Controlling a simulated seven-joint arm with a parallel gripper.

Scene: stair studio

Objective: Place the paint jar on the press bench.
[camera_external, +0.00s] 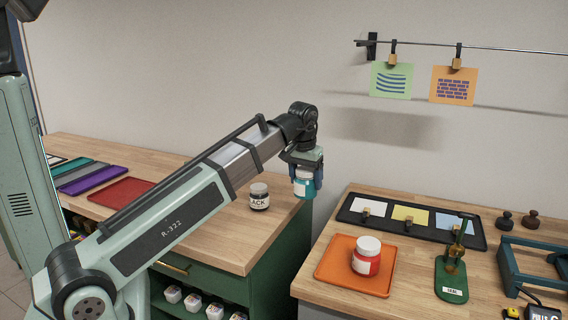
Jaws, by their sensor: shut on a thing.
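My gripper (306,172) is shut on a teal paint jar (303,188) with a pale upper part. It holds the jar upright, in the picture over the gap between the two wooden benches. The fingers partly cover the jar. The right bench (327,265), which seems to be the press bench, carries a dark blue-green frame (535,243) and a small green stand (452,280). A red paint jar (367,256) with a white lid stands on an orange tray (330,266) there. A black-labelled jar (259,197) stands on the left bench (235,250).
A black tray (480,240) with several coloured cards lies along the back of the right bench. Two dark knobs (505,220) stand beyond it. Flat coloured trays (122,191) lie on the left bench. Prints (391,80) hang from a wall rail. Bare wood shows between the orange tray and green stand.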

